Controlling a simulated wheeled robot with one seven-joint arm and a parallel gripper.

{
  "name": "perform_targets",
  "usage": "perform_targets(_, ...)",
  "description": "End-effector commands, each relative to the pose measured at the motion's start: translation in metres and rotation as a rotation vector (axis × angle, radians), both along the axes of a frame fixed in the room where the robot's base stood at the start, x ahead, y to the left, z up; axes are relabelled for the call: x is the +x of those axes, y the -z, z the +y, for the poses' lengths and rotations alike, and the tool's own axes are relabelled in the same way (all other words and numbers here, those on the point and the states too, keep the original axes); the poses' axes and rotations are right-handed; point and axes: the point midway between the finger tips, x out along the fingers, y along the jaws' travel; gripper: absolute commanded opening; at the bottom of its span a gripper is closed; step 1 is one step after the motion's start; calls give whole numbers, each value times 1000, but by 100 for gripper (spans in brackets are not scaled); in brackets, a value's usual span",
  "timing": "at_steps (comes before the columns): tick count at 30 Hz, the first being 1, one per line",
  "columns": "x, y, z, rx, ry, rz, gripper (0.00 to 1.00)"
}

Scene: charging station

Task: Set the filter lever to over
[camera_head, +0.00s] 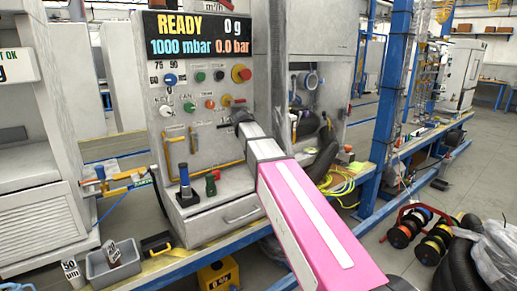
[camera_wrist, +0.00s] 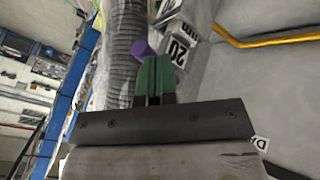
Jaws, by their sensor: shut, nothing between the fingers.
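My gripper (camera_wrist: 154,76) shows in the wrist view with its two green fingers together and nothing between them. A purple piece (camera_wrist: 140,48) shows beside and behind the fingertips, partly hidden by them. I cannot tell if they touch it. A white label reading 20 µm (camera_wrist: 183,42) is just right of the fingertips. In the head view, my pink arm reaches to the right part of the control panel (camera_head: 187,147), and its dark end covers part of it. No lever is clearly marked as the filter lever, and I cannot read a position marked over.
A grey ribbed hose (camera_wrist: 127,40) runs close left of my fingers. A yellow bar (camera_wrist: 268,41) is at upper right. In the head view, a display (camera_head: 198,36) reads READY above several knobs.

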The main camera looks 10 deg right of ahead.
Motion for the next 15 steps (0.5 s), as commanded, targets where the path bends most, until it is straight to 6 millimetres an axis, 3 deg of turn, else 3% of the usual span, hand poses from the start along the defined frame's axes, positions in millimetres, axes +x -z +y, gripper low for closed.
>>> perform_targets(15,-29,-71,40,1,-3,-2,0)
